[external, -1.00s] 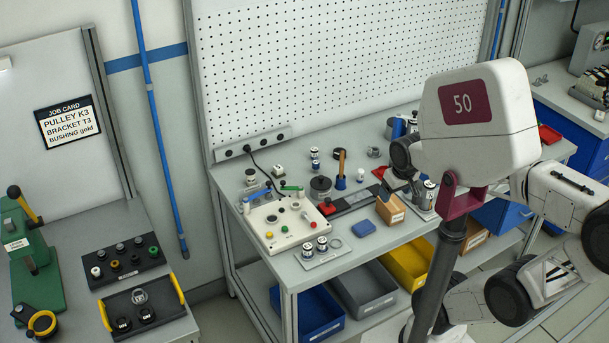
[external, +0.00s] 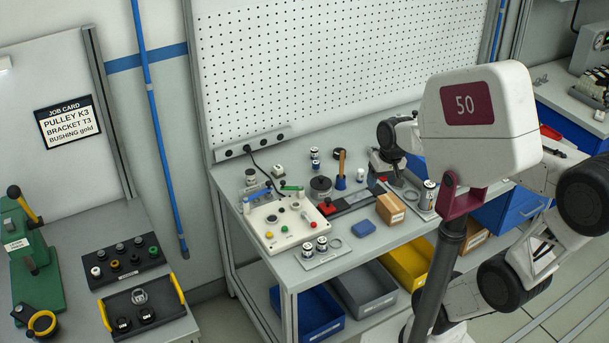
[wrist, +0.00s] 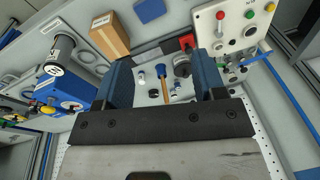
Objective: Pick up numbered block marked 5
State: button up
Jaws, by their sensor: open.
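I cannot read a 5 on any block in these views.
A cardboard box (external: 390,208) and a blue block (external: 364,228) are on the bench front. A control panel (external: 270,238) with coloured buttons lies left. A can (external: 428,195) stands right of my gripper. The pegboard (external: 340,70) rises behind. Bare bench shows near the front edge.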

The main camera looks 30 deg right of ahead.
jog(key=w+a+f+m+g+y, duration=0.1)
jog(key=w+a+m+y, duration=0.2)
jog(key=w, duration=1.1)
jog(key=w+a+f+m+g+y, duration=0.1)
jog(key=w+m+g+y, duration=0.3)
jog(key=w, duration=0.9)
jog(key=w+f+m+y, duration=0.2)
jog(key=w+f, duration=0.2)
jog(key=w, duration=0.4)
jog(key=w+f+m+t+y, duration=0.1)
jog(key=w+f+m, duration=0.2)
jog(key=w, duration=0.5)
jog(key=w+f+m+t+y, duration=0.1)
jog(key=w+f+m+y, duration=0.1)
jog(key=w+f, duration=0.4)
jog(key=shift+w+d+m+y, duration=0.35)
jog(key=shift+w+m, duration=0.25)
jog(key=shift+w, duration=0.6)
send_near(280, 166)
jog(key=x, duration=0.3)
jog(key=shift+s+a+f, duration=0.15)
jog(key=shift+a+f, duration=0.05)
jog(key=shift+a, duration=0.1)
jog(key=shift+a+f, duration=0.1)
jog(key=shift+a, duration=0.5)
jog(key=shift+s+a+f, duration=0.1)
jog(key=shift+a+f, duration=0.1)
jog(key=shift+a, duration=0.3)
